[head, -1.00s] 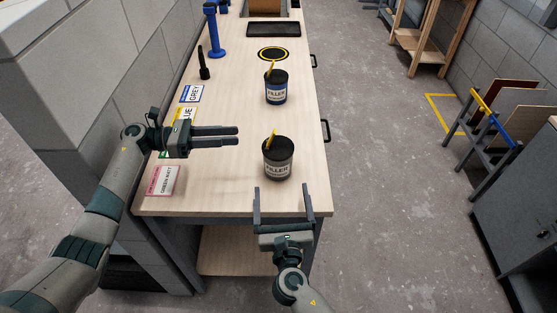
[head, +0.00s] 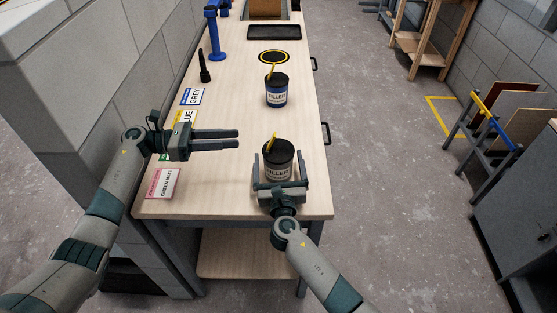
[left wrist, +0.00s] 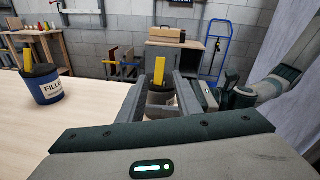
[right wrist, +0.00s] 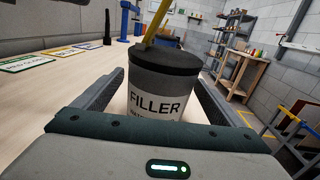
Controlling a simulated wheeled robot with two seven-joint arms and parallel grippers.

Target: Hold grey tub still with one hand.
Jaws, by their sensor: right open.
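The grey tub (head: 278,173) stands upright near the front of the bench, with a black lid, a white FILLER label and a yellow tool sticking up from its top. My right gripper (head: 279,156) is open with one finger on each side of it. In the right wrist view the tub (right wrist: 155,100) fills the space between the fingers; contact is not clear. My left gripper (head: 239,139) is open and empty, left of the tub. The tub (left wrist: 160,97) shows beyond its fingers in the left wrist view.
A blue FILLER tub (head: 276,97) stands further back, also with a yellow tool. Behind it are a black and yellow ring mark (head: 273,57) and a dark tray (head: 273,32). Cards, including a pink one (head: 163,184), lie along the left edge near a black tool (head: 204,68).

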